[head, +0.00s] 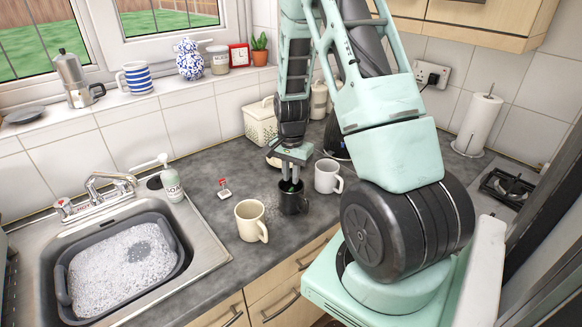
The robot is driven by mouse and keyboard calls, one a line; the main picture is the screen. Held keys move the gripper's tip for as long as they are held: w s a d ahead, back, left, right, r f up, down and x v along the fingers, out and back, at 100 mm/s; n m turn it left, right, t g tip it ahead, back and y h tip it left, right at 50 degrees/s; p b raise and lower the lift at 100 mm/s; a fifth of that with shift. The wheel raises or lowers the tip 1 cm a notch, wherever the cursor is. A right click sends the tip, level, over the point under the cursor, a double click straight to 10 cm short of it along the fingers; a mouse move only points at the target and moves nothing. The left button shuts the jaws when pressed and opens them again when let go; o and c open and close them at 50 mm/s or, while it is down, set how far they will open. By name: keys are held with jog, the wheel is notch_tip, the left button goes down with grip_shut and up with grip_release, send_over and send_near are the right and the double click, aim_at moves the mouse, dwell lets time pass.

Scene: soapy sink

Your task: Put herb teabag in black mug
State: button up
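The black mug (293,205) stands upright on the dark grey counter, between a cream mug and a white mug. My gripper (291,180) points down right over the black mug, with its fingertips at the mug's mouth. A small green thing (290,187), perhaps the herb teabag's tag, shows between the fingertips at the mug's rim. It is too small to tell whether the fingers grip it or whether it rests in the mug. Another teabag with a red tag (224,189) lies on the counter to the left.
The cream mug (250,222) stands close at the front left and the white mug (327,176) close at the right. A soap bottle (172,183) stands by the sink (206,250) with its sudsy basin. A cream basket (260,123) is behind. Counter around the red-tagged teabag is clear.

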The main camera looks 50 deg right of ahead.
aim_at(291, 189)
jog(key=shift+a+r+b, duration=0.1)
jog(key=shift+r+b, duration=0.3)
jog(key=shift+r, duration=1.75)
jog(key=a+r+n, duration=0.2)
jog(key=a+n, duration=0.2)
jog(key=a, duration=0.5)
jog(key=a+r+n+y, duration=0.1)
jog(key=a+r+n, duration=0.25)
jog(key=a, duration=0.45)
jog(key=a+r+n, duration=0.2)
jog(key=a+n, duration=0.2)
jog(key=a, duration=0.5)
jog(key=s+a+r+n, duration=0.1)
jog(key=s+a+n, duration=0.5)
jog(key=s+a, duration=0.1)
jog(key=s+a+r+n, duration=0.2)
jog(key=s+a+n, duration=0.4)
jog(key=s, duration=0.4)
jog(key=shift+a+r, duration=0.3)
jog(key=shift+a, duration=0.45)
jog(key=shift+f+n, duration=0.1)
jog(key=shift+n, duration=0.15)
